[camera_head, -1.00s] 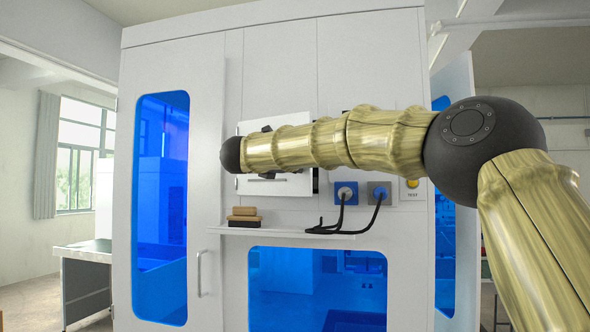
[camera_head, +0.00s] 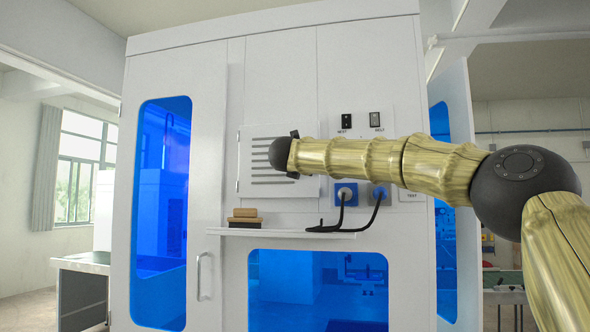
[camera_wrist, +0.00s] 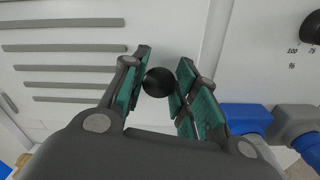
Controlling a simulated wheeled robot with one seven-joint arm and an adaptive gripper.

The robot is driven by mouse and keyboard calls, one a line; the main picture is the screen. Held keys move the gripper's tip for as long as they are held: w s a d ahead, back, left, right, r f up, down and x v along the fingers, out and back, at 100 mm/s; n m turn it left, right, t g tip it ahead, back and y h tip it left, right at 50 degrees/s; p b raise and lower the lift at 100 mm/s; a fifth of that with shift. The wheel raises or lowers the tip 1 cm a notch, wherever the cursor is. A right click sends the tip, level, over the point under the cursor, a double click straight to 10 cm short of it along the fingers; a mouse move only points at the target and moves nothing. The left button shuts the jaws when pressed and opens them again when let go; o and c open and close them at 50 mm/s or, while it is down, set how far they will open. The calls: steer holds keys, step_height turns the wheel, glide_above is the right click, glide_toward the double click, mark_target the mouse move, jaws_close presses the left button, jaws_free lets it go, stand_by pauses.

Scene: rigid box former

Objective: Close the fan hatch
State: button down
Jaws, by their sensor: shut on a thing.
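The fan hatch (camera_head: 250,184) is a pale panel with dark louvre slots on the front of the white cabinet. It looks flush or nearly flush with the cabinet face. In the wrist view its slotted face (camera_wrist: 60,72) fills the left side. A round black knob (camera_wrist: 157,83) sits near its right edge. My gripper (camera_wrist: 164,76) has its green-padded fingers closed on this knob from both sides. In the head view my arm hides the knob, the fingertips and the hatch's right part.
A shelf (camera_head: 225,231) below the hatch holds a brush (camera_head: 244,216) and black cables. Blue and grey plugs (camera_head: 345,193) sit right of the hatch, close to my gripper in the wrist view.

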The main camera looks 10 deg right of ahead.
steer(key=shift+d+r, duration=0.1)
steer(key=shift+r, duration=0.05)
steer(key=c, duration=1.3)
jaws_free()
steer(key=shift+c, duration=0.2)
steer(key=shift+o, duration=1.3)
steer(key=shift+w, duration=0.15)
steer(key=v, duration=1.2)
steer(key=shift+f, duration=0.25)
